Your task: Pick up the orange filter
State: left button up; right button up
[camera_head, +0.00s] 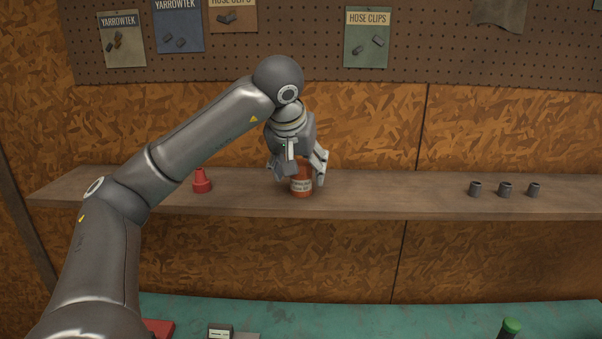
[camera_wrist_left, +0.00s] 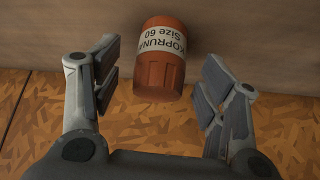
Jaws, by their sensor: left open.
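The orange filter (camera_head: 301,187) is a small cylinder with a white label, standing on the wooden shelf. In the left wrist view the filter (camera_wrist_left: 160,75) lies between the two open fingers, with a gap on each side. Its label reads upside down there. My left gripper (camera_head: 299,172) reaches down over the filter from above in the head view, and its fingers hide part of the filter's top. The left gripper (camera_wrist_left: 160,88) is open and holds nothing. My right gripper is not in view.
A red funnel-like piece (camera_head: 202,181) stands on the shelf (camera_head: 400,190) to the left. Several dark grey fittings, one of them here (camera_head: 505,189), stand at the right. A pegboard (camera_head: 300,60) with hanging packets is behind. A teal bench (camera_head: 400,315) lies below.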

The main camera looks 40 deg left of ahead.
pick_arm(q)
jog(key=shift+x, duration=1.35)
jog(key=shift+r, duration=0.1)
jog(key=c, duration=1.1)
jog(key=shift+c, duration=0.3)
jog(key=shift+r, duration=0.1)
